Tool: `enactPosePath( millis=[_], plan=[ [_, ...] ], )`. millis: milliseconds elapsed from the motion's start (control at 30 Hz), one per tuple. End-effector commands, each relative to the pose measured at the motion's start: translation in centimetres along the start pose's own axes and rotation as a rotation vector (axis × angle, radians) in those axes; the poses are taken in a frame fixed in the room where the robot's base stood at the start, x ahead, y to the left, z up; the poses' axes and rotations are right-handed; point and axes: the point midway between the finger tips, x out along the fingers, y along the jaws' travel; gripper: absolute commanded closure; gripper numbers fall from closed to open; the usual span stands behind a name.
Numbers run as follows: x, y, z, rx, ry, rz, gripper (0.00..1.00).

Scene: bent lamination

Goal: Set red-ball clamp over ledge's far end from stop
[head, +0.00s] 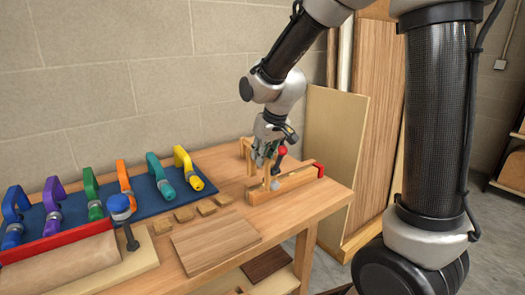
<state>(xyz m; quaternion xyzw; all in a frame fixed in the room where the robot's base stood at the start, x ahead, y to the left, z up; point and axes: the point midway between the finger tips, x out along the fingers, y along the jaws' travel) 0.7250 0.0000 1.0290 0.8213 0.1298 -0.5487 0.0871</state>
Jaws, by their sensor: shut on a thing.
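My gripper (262,158) points down over the wooden ledge (296,180) near the bench's right end. It is shut on the red-ball clamp, whose red ball (282,150) shows just right of the fingers. The clamp's body is small and mostly hidden by the gripper, so I cannot tell whether it touches the ledge. A red stop (319,170) sits at the ledge's right end. The clamp is left of the stop, toward the ledge's left part.
Several coloured clamps, including a yellow one (188,168), stand on a blue mat (146,197) to the left. Small wooden blocks (184,214) and a flat board (215,243) lie in front. A blue-topped tool (120,207) stands near a red strip (57,241). Tall panels (333,137) lean behind.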

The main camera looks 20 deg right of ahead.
Motion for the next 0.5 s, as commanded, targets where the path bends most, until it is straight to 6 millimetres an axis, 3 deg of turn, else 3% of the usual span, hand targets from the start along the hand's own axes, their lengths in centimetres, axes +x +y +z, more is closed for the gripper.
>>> enactPosePath(
  millis=[500],
  plan=[
    [2.0,0.0,0.8,0.000,0.001,0.000,1.00]
  ],
)
